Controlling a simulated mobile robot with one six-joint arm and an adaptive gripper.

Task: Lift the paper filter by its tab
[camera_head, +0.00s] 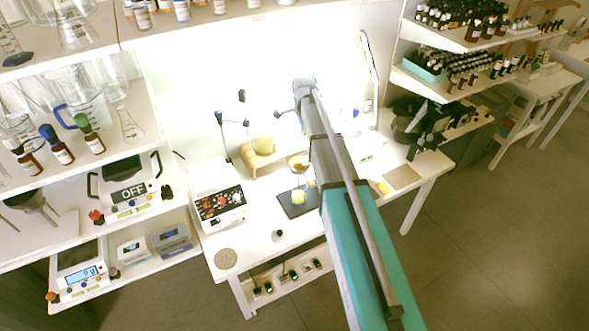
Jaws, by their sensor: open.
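A small tan, cone-like shape (297,162) sits at the middle of the white bench, partly behind my arm. It could be the paper filter in a funnel, but it is too small to tell, and no tab can be made out. Below it a small glass vessel with yellow contents (299,197) stands on a dark plate (286,212). My arm reaches across the bench from the lower right. My gripper cannot be made out; it appears hidden behind the arm.
A white device with red knobs (220,207) stands left of the dark plate. A round tan disc (225,258) lies at the bench's front left. A wooden holder (258,157) is behind. A dark microscope-like instrument (425,135) stands right. Bottle and glassware shelves flank the bench.

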